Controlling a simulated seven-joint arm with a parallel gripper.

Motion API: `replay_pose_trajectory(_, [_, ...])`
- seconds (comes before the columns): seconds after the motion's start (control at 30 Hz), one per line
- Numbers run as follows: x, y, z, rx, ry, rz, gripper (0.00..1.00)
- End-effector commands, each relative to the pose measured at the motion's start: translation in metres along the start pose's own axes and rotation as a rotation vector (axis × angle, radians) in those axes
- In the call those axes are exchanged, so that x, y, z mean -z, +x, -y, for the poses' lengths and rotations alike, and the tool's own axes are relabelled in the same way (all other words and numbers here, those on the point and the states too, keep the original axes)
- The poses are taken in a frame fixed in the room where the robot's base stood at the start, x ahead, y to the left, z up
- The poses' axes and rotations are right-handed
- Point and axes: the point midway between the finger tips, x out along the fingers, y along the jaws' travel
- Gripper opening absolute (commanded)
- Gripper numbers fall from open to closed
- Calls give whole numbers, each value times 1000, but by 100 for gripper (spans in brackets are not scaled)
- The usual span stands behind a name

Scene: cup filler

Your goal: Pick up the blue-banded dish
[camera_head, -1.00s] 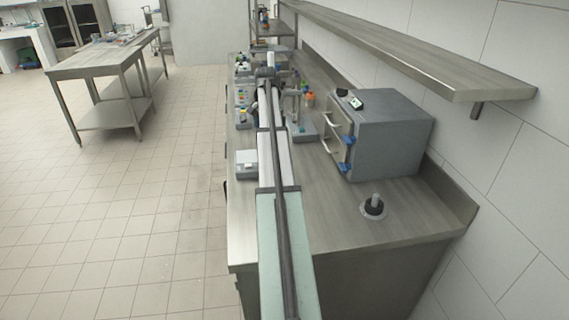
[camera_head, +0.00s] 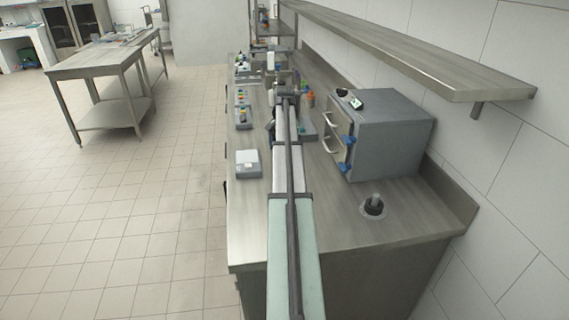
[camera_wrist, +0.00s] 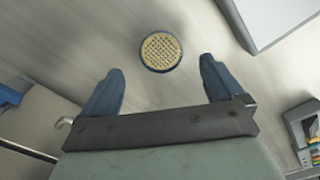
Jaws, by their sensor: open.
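The blue-banded dish (camera_wrist: 161,51) is a small round dish with a blue rim and a yellowish, grid-patterned face. It lies on the grey bench top in the wrist view, ahead of my gripper (camera_wrist: 161,82) and roughly centred between its two blue fingertips. The fingers are spread apart with nothing between them, and the dish lies beyond their tips, apart from them. In the head view my arm runs along the bench, and I cannot make out the dish or the fingers there.
A grey box-shaped appliance (camera_head: 390,135) with blue latches stands at the right of the bench (camera_head: 330,220). A small scale-like device (camera_head: 248,164) sits near the left edge. A dark round base with a peg (camera_head: 374,205) stands at the front right. A shelf (camera_head: 400,45) overhangs the bench.

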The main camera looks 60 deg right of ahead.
Motion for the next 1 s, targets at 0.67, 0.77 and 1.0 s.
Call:
replay_pose_trajectory(0.67, [3,53,1,0,0,0,94])
replay_pose_trajectory(0.77, [3,53,1,0,0,-1,94])
replay_pose_trajectory(1.0, [3,53,1,0,0,-1,76])
